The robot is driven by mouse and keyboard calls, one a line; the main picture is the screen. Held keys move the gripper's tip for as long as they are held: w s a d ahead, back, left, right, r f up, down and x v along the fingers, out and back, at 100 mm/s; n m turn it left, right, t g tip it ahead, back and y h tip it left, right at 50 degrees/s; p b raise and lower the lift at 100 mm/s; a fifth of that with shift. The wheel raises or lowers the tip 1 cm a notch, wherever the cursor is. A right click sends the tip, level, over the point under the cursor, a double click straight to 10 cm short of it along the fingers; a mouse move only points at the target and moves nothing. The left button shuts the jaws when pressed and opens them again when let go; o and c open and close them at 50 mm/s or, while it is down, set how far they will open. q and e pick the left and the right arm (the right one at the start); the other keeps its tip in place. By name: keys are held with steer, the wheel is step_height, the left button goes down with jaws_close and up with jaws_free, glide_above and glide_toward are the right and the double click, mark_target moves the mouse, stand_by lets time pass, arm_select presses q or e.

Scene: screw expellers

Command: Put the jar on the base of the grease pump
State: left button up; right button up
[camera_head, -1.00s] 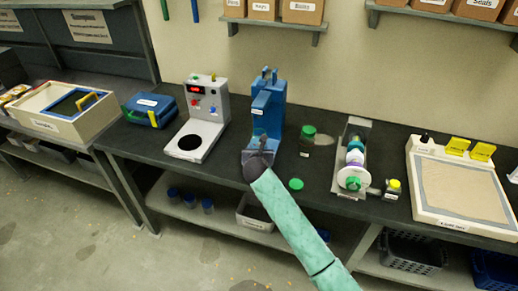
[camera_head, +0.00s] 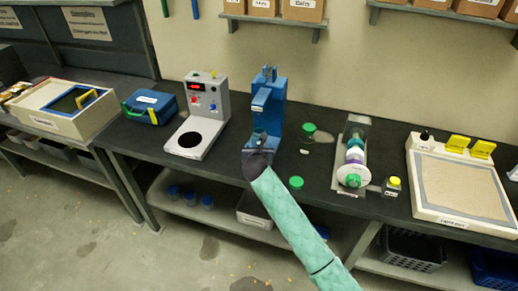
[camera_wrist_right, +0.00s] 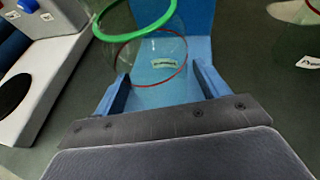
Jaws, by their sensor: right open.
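The blue grease pump (camera_head: 268,104) stands upright on the dark bench, left of the bench's middle. A clear jar (camera_head: 259,136) with a green rim is at its base, in front of the column. In the right wrist view the jar (camera_wrist_right: 152,55) shows its green rim, a red lower ring and a white label against the blue base (camera_wrist_right: 160,98). It appears upright on the base; exact contact is unclear. My right gripper (camera_wrist_right: 163,82) is open, its fingers on either side below the jar, not clamping it. In the head view my right gripper (camera_head: 257,155) hides the base's front. My left gripper is out of view.
A green-lidded jar (camera_head: 307,132) and a loose green lid (camera_head: 296,182) are right of the pump. A grey device (camera_head: 203,118) stands left, a spool fixture (camera_head: 353,158) right. A shallow cream tray (camera_head: 468,224) is farther right. Shelves hang above.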

steer(key=b+v, duration=0.2)
steer(key=v, duration=0.8)
steer(key=shift+f, duration=0.1)
steer(key=shift+v, duration=0.9)
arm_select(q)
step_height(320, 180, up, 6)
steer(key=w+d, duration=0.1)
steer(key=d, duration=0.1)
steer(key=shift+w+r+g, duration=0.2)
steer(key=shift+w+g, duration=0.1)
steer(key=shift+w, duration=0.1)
arm_select(e)
steer(key=shift+d, duration=0.1)
